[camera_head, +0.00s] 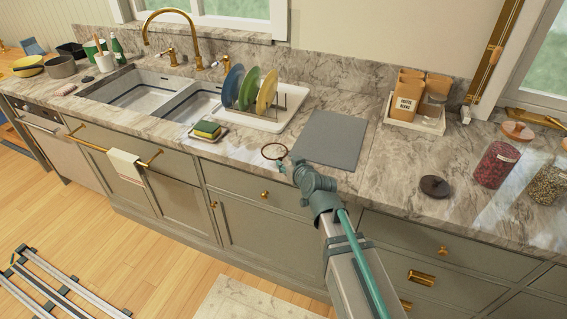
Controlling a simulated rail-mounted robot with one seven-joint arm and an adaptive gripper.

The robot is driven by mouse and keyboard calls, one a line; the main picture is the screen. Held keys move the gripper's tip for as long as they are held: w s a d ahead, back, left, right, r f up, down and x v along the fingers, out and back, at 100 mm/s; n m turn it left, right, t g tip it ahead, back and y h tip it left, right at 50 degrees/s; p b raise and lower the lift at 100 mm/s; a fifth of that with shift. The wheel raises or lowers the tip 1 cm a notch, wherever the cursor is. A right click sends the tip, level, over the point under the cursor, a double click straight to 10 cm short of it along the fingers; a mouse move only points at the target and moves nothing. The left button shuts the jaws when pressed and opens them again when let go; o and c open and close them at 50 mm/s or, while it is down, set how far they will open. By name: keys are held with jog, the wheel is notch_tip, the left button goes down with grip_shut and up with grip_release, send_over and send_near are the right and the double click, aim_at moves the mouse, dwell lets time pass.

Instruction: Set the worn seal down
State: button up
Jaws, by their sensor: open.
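A thin, dark brown ring, which looks like the worn seal (274,151), shows at the counter's front part, left of the grey mat. It appears to lie flat on the marble, though its exact height is hard to tell. My gripper (284,164) is open at the ring's lower right edge, small in this view. I cannot tell whether a finger touches the ring. My arm comes up from the bottom right and hides part of the counter's front edge.
The grey mat (330,138) lies bare to the right. A dish rack (262,108) with plates and a sponge (207,129) are to the left. A dark round lid (435,186) and a jar with red contents (496,163) stand right. Marble between mat and lid is clear.

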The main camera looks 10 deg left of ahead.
jog(key=b+v, duration=0.6)
jog(key=b, duration=0.1)
jog(key=shift+o, duration=0.5)
jog(key=shift+s+d+b, duration=0.15)
jog(key=shift+b, duration=0.25)
jog(key=shift+r, duration=0.1)
